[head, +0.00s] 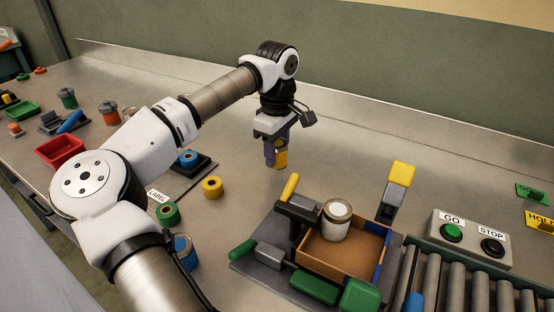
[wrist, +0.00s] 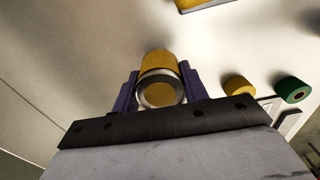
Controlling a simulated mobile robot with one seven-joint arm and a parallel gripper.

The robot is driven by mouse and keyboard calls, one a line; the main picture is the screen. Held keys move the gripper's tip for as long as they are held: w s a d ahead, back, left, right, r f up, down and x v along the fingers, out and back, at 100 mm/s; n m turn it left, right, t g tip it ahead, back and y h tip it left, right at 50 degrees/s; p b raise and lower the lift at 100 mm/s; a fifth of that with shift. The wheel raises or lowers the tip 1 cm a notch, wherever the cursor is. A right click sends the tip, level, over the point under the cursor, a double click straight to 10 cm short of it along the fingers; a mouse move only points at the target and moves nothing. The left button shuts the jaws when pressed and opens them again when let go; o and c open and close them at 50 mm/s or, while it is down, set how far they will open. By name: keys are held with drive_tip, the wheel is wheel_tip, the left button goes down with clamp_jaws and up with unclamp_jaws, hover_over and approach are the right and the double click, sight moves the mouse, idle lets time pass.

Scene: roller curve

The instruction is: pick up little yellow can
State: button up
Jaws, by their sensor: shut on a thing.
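The little yellow can (wrist: 156,63) is between the two purple fingers of my gripper (wrist: 158,88) in the wrist view. Its round end with a silver rim faces the camera. In the head view the yellow can (head: 281,158) shows at the fingertips of my gripper (head: 274,155), partly hidden by a finger. My gripper is shut on the can and appears to hold it above the metal table, left of the fixture with the cardboard box.
An open cardboard box (head: 318,249) holding a white-topped can (head: 336,220) sits in a fixture with green-handled clamps. A yellow-topped post (head: 401,173) stands behind it. A yellow roll (head: 212,187) and a green roll (head: 168,214) lie to the left. A GO/STOP panel (head: 470,240) and rollers (head: 458,287) are at right.

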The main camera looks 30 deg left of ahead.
sight(277, 142)
wheel_tip(277, 142, up, 17)
drive_tip(key=shift+b, duration=0.35)
drive_tip(key=shift+s+f, duration=0.1)
drive_tip(key=shift+f, duration=0.05)
